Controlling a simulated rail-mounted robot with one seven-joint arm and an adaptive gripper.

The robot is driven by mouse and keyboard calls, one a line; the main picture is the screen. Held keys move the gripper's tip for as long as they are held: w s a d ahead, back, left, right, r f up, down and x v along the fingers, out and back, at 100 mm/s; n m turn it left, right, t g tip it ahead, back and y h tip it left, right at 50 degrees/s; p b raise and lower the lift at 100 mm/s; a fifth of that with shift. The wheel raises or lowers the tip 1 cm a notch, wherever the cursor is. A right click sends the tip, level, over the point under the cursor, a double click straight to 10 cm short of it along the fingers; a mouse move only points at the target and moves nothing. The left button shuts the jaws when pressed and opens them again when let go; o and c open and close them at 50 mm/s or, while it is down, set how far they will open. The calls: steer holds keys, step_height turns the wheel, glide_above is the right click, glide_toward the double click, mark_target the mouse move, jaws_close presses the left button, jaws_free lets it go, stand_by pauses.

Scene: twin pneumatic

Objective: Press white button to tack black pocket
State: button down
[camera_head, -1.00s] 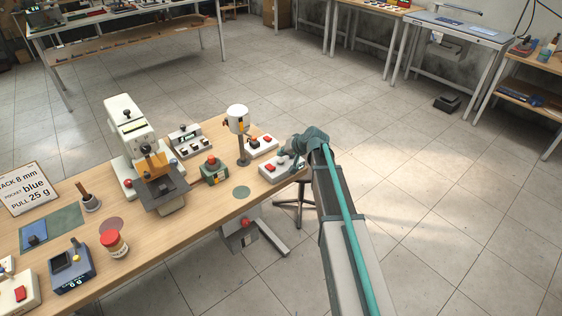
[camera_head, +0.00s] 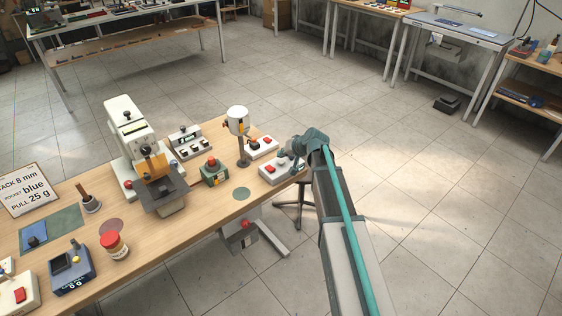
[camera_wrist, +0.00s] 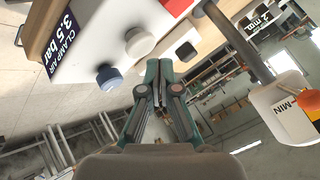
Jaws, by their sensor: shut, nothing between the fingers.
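My gripper (camera_wrist: 159,72) is shut and empty, with its fingers pointing at the front of a white control box in the wrist view. The box (camera_wrist: 100,25) is labelled "CLAMP AIR 3.5 bar". A round white button (camera_wrist: 139,42) is just up and left of the fingertips; I cannot tell whether they touch. A blue-grey button (camera_wrist: 108,76) is left of the fingers. In the head view my gripper (camera_head: 289,163) is at the white box (camera_head: 268,175) on the table's right end, partly hiding its buttons. I cannot make out a black pocket.
A white press machine (camera_head: 124,118), a white-headed post (camera_head: 237,120) and a green box with a red button (camera_head: 214,173) stand on the wooden table. A sign (camera_head: 29,190) reads "pocket blue". Open floor lies right of my arm.

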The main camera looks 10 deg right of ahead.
mark_target(282, 161)
steer(key=shift+f, duration=0.2)
steer(key=shift+f+b, duration=0.25)
steer(key=shift+b, duration=0.25)
steer(key=shift+f+b, duration=0.55)
steer(key=shift+f, duration=0.15)
stand_by(0.9)
steer(key=shift+r, duration=0.15)
stand_by(0.3)
steer(key=shift+r+p, duration=0.4)
steer(key=shift+r, duration=0.6)
steer(key=shift+r+p, duration=0.95)
steer(key=shift+r, duration=1.55)
